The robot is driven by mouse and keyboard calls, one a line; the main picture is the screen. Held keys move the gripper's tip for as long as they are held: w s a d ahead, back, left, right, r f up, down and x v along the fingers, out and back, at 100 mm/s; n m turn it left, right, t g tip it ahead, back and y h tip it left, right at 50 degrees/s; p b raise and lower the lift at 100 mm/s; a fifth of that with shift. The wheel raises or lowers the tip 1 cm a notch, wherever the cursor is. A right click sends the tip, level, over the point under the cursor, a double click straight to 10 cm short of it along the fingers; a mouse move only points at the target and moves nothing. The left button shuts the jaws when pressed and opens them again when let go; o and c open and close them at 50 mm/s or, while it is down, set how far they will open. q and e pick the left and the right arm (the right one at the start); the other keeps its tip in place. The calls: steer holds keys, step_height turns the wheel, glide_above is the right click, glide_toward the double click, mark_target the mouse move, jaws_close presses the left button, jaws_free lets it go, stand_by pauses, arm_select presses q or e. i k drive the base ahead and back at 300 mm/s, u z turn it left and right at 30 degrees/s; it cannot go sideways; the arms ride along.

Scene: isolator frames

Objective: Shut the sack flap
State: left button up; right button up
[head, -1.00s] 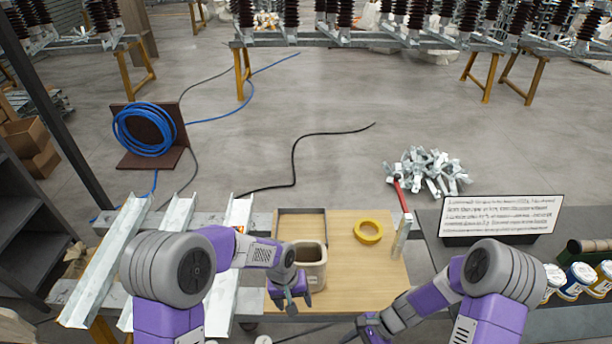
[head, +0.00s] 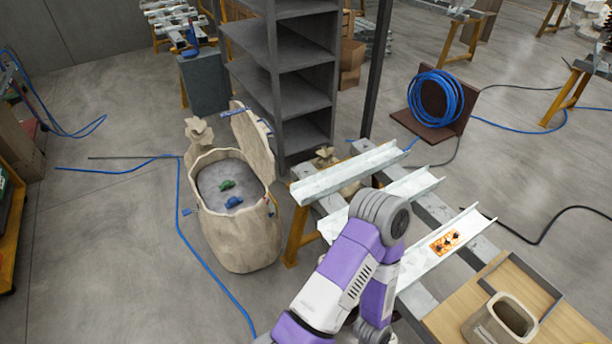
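A large beige sack (head: 240,238) stands on the floor left of centre. Its flap (head: 256,143) is open and stands up steeply at the sack's back right rim. The mouth is uncovered and shows a grey filling with a green item (head: 227,185) and a blue item (head: 233,202) on it. My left arm comes up from the bottom centre, to the right of the sack and apart from it. Its gripper cannot be made out. My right arm and gripper are out of view.
A dark grey shelf (head: 290,62) stands right behind the sack. Metal channels (head: 347,172) on a trestle lie to its right. A wooden board (head: 470,318) with a beige container (head: 498,322) is at lower right.

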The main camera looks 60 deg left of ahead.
mark_target(251, 131)
steer(key=u, duration=2.5)
steer(key=i, duration=1.6)
steer(key=u, duration=0.65)
